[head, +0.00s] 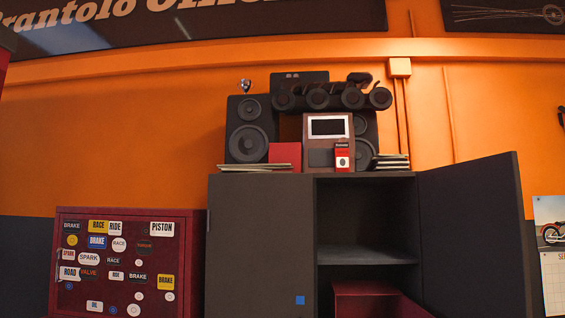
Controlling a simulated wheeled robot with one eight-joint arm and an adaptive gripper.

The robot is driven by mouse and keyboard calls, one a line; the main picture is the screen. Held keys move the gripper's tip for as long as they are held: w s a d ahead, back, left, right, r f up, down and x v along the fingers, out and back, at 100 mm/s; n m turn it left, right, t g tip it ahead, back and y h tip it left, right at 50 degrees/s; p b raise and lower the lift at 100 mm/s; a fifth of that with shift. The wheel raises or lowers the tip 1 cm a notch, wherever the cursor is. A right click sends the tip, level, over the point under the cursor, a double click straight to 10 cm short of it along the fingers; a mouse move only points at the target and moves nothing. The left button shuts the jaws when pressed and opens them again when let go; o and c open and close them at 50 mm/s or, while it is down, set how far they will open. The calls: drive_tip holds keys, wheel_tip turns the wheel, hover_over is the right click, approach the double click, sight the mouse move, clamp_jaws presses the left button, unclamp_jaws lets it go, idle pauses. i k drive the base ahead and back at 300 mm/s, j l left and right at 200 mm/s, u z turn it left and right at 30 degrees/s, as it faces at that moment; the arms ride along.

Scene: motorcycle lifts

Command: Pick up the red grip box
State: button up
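A small red box with a white front label (342,156) stands upright on top of the dark grey cabinet (262,225), near its front edge. It looks like the red grip box, but its lettering is too small to read. It stands in front of a brown and silver radio-like unit (328,127). A plain red block (285,153) is to its left, also on the cabinet top. My gripper is not in view.
Dark speakers (249,128) and a row of dark round parts (318,98) crowd behind. Flat stacks lie left (255,168) and right (391,162). The cabinet's right door (475,240) is open, with a red container (370,300) inside. A stickered red cabinet (180,270) is left.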

sight(341, 151)
drive_tip(key=i+j+z, duration=0.1)
drive_tip(key=z, duration=0.35)
drive_tip(key=j+z, duration=0.4)
drive_tip(key=i+j+z, duration=0.1)
drive_tip(key=z, duration=0.35)
drive_tip(key=j, duration=0.1)
